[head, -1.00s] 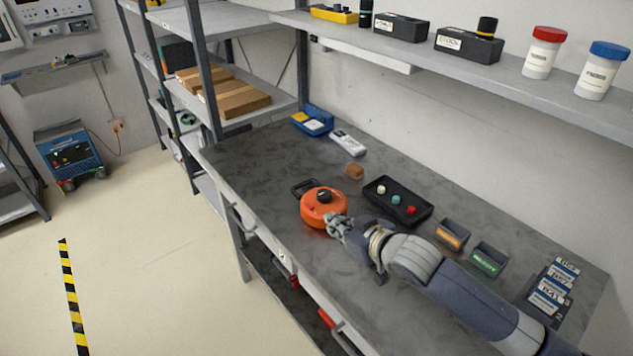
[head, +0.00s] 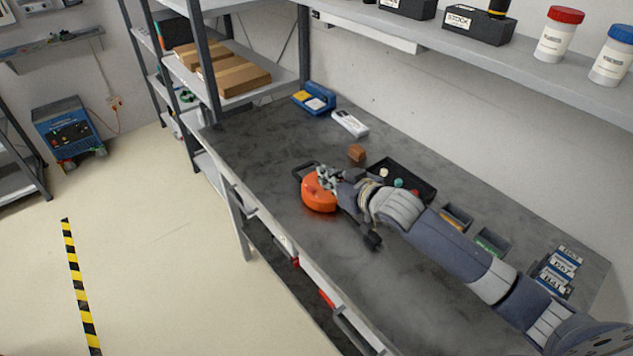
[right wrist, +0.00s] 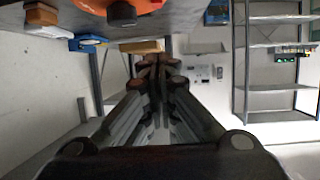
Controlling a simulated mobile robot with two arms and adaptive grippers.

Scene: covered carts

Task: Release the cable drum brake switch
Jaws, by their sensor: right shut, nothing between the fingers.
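The orange cable drum (head: 318,200) lies on the grey bench, with a black handle loop (head: 303,171) on its far left side. My right gripper (head: 326,178) is shut and empty. It is over the top of the drum and hides the dark knob there in the head view. In the right wrist view the drum's orange edge (right wrist: 92,5) and the dark knob (right wrist: 122,14) show at the top. The shut fingertips (right wrist: 158,62) are below and right of the knob in that picture, apart from it. My left gripper is out of view.
Behind the drum are a brown block (head: 357,153) and a black tray (head: 424,186) with coloured buttons, partly hidden by my arm. Small bins (head: 491,243) stand to the right. A shelf (head: 460,48) overhangs the back. The bench front is clear.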

